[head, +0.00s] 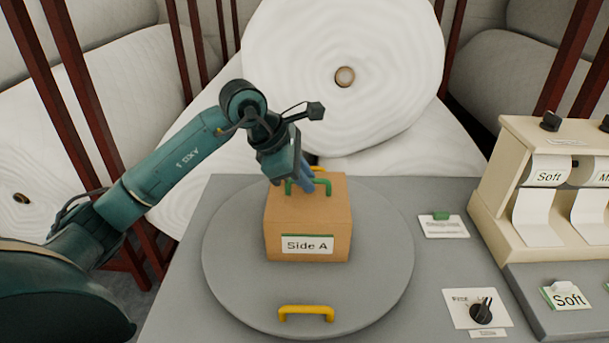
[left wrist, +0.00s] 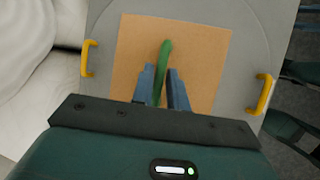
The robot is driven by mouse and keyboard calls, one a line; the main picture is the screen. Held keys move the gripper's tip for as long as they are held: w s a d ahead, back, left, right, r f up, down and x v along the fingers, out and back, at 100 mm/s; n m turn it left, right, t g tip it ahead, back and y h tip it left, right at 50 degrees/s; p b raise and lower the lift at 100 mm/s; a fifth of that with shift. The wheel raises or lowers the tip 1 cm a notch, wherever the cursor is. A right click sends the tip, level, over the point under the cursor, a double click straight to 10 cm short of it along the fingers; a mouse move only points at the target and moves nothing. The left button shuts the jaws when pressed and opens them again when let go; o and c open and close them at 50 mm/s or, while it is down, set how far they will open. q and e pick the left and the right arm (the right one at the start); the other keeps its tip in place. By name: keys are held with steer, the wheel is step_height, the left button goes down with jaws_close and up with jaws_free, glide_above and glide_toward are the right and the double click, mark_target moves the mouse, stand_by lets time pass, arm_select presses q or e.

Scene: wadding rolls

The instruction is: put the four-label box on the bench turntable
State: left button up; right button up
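The four-label box (head: 308,215) is a brown cube with a "Side A" label (head: 307,244) on its front. It appears to sit upright on the round grey turntable (head: 235,265), near its middle. A green handle (head: 327,184) stands on the box's top. My left gripper (head: 305,182) is over the box top. In the left wrist view its blue fingers (left wrist: 163,88) flank the green handle (left wrist: 164,58) closely and look shut on it. The box top (left wrist: 205,55) also shows there. Its other sides are hidden. My right gripper is not in view.
The turntable has a yellow handle (head: 305,313) in front and another behind the box. On the bench to the right are a knob (head: 481,311), a green-tabbed card (head: 442,226) and a cream label dispenser (head: 510,165). Large white wadding rolls (head: 345,40) stand behind.

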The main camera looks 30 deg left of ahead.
arm_select(q)
steer(key=o, duration=0.3)
steer(key=shift+r, duration=0.25)
steer(key=v, duration=1.1)
steer(key=shift+s+a+r+b, duration=0.15)
steer(key=shift+a+r+b, duration=0.05)
steer(key=shift+r+b, duration=0.15)
steer(key=shift+d, duration=0.1)
